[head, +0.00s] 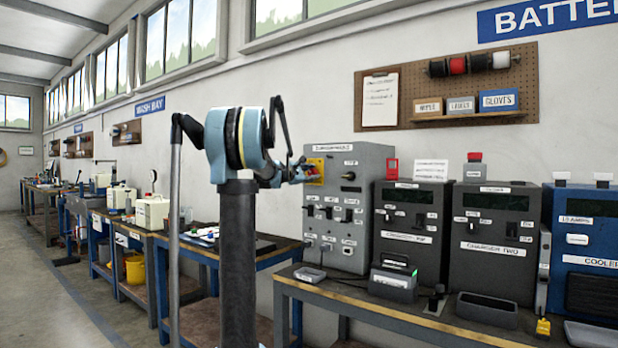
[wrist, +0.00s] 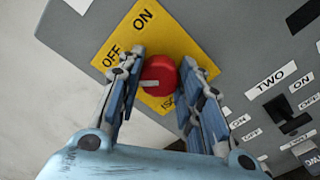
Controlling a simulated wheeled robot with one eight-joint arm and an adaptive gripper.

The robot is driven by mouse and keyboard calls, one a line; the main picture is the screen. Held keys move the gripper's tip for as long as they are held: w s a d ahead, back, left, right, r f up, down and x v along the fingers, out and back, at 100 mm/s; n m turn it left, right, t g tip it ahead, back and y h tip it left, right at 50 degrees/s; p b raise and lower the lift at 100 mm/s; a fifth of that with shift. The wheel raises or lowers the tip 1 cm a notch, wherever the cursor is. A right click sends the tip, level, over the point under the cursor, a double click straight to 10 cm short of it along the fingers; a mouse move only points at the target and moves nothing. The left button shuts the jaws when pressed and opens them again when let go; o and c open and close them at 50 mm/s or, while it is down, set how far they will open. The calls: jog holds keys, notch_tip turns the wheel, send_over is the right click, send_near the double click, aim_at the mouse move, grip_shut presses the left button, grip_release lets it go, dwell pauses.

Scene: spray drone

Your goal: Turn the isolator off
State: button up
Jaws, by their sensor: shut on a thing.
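The isolator is a red round knob (wrist: 162,74) on a yellow plate (wrist: 121,36) marked OFF and ON. The plate looks tilted in the wrist view. A pale mark on the knob points left, nearer the OFF label than the ON label. My gripper (wrist: 158,90) is shut on the knob, one blue finger on each side. In the head view my gripper (head: 300,172) reaches the yellow plate (head: 316,163) on the left of the grey cabinet (head: 377,160). The knob is mostly hidden there.
Switches labelled ON and OFF (wrist: 279,108) sit close to the right finger. Dark charger units (head: 495,240) stand right of the cabinet on the bench (head: 400,325). A small grey box (head: 393,282) and tray (head: 487,308) are in front. Open floor (head: 40,290) lies at left.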

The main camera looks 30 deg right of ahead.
dwell(0.3)
jog(key=o, duration=1.1)
jog(key=shift+c, duration=0.2)
jog(key=v, duration=1.2)
jog(key=shift+w, duration=0.15)
